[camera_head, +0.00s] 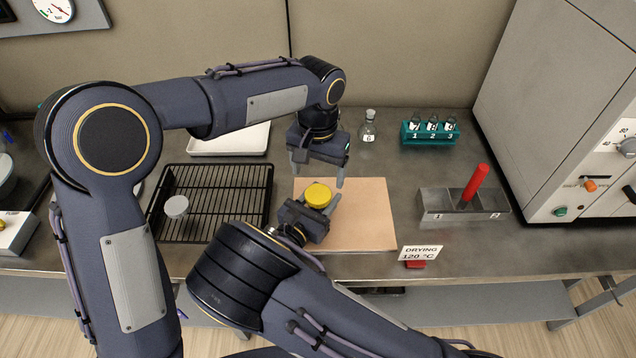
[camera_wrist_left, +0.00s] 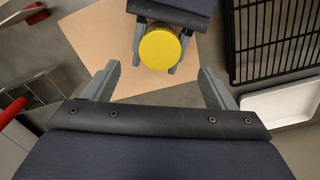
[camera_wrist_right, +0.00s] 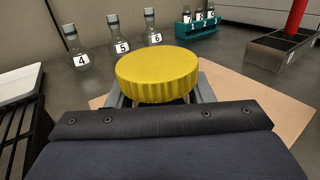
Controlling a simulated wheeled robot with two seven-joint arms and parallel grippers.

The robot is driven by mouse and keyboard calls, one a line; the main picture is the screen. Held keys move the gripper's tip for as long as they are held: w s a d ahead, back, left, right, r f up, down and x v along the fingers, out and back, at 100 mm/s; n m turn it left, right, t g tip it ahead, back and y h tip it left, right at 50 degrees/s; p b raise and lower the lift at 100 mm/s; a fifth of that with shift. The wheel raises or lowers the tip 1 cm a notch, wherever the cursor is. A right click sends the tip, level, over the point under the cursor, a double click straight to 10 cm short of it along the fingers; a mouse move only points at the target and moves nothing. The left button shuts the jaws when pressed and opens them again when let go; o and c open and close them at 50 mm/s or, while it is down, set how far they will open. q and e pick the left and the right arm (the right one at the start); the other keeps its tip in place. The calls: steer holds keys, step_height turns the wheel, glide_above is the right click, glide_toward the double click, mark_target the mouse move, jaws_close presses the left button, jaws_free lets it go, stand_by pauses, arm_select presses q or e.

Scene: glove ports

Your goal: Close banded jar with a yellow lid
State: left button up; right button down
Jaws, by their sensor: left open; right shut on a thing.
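The yellow ribbed lid (camera_head: 318,194) is above the tan board, with its top facing up. It also shows in the left wrist view (camera_wrist_left: 160,49) and large in the right wrist view (camera_wrist_right: 157,75). My right gripper (camera_head: 316,209) is shut just below the lid, on what seems to be the banded jar. The jar is almost wholly hidden by the lid and fingers, and its bands do not show. I cannot tell how tightly the lid sits. My left gripper (camera_head: 317,174) is open and empty, pointing down behind and above the lid, apart from it.
The tan board (camera_head: 365,215) has free room on the right. A black wire rack (camera_head: 232,188) with a pale round piece (camera_head: 176,207) is at left, a white tray (camera_head: 230,143) behind. A red rod (camera_head: 476,182) stands in a metal bin (camera_head: 437,203). Flasks (camera_wrist_right: 118,38) and a teal rack (camera_head: 418,138) stand behind.

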arm_select(q)
step_height(320, 180, up, 6)
steer(key=shift+f, duration=0.15)
arm_select(e)
steer(key=c, duration=0.6)
jaws_free()
arm_select(q)
steer(key=shift+f+b, duration=0.7)
steer(key=shift+f, duration=0.05)
arm_select(e)
steer(key=v, duration=0.7)
steer(key=shift+s+a, duration=0.2)
steer(key=shift+s, duration=0.15)
arm_select(q)
steer(key=shift+s, duration=0.1)
arm_select(e)
steer(key=shift+a, duration=0.1)
